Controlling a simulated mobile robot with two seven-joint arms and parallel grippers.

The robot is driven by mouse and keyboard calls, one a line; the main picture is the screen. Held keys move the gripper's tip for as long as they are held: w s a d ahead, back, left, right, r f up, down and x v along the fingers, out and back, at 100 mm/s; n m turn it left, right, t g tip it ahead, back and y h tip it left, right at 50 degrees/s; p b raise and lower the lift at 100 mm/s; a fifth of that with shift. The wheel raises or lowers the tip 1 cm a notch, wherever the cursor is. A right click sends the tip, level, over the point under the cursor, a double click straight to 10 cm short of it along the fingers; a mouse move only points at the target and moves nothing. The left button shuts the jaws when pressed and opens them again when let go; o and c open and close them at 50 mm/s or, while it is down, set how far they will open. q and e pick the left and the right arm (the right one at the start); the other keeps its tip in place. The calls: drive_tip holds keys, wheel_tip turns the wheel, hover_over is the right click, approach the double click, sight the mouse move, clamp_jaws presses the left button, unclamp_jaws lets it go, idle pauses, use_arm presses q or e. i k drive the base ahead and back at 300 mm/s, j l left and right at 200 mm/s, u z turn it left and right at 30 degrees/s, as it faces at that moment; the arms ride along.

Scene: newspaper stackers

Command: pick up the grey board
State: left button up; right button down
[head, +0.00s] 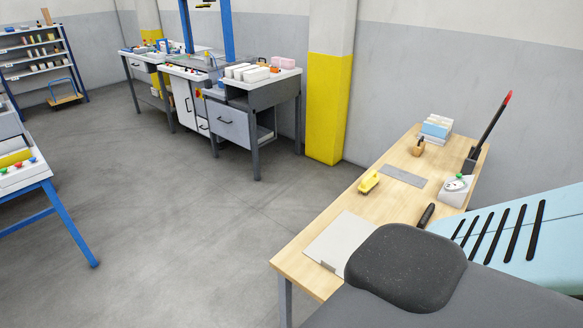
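A flat, pale grey board (341,240) lies on the near left part of the wooden table (305,255). A small clip-like piece sits at its front edge, and a dark grey rounded shape hides its near right corner. A smaller, darker grey flat plate (404,176) lies farther back on the same table. Neither of my grippers is in view, so I cannot see whether they are open or shut.
A yellow-handled brush (369,182), a white dial device (456,190), a stack of boxes (436,128) and a dark upright holder with a red-tipped stick (490,130) stand on the table. A yellow-grey pillar (329,105) rises behind. Floor left of the table is clear.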

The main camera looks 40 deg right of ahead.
sight(333, 248)
drive_tip(key=i+z, duration=0.1)
drive_tip(key=i, duration=0.35)
drive_tip(key=i+j+z, duration=0.1)
drive_tip(key=i, duration=0.3)
drive_tip(key=i+j+z, duration=0.15)
drive_tip(key=i, duration=0.3)
drive_tip(key=i+z, duration=0.2)
drive_tip(key=z, duration=0.25)
drive_tip(key=i+j+z, duration=0.15)
drive_tip(key=z, duration=0.25)
drive_tip(key=i+j+z, duration=0.2)
drive_tip(key=z, duration=0.25)
drive_tip(key=i+j+z, duration=0.1)
drive_tip(key=z, duration=0.35)
drive_tip(key=i+j+z, duration=0.1)
drive_tip(key=z, duration=0.35)
drive_tip(key=i+j+z, duration=0.15)
drive_tip(key=z, duration=0.35)
drive_tip(key=i+j+z, duration=0.1)
drive_tip(key=z, duration=0.3)
drive_tip(key=i+j+z, duration=0.1)
drive_tip(key=z, duration=0.3)
drive_tip(key=j+z, duration=0.4)
drive_tip(key=i+j+z, duration=0.1)
drive_tip(key=z, duration=0.15)
drive_tip(key=j+z, duration=0.2)
drive_tip(key=i+j, duration=0.05)
drive_tip(key=j, duration=0.05)
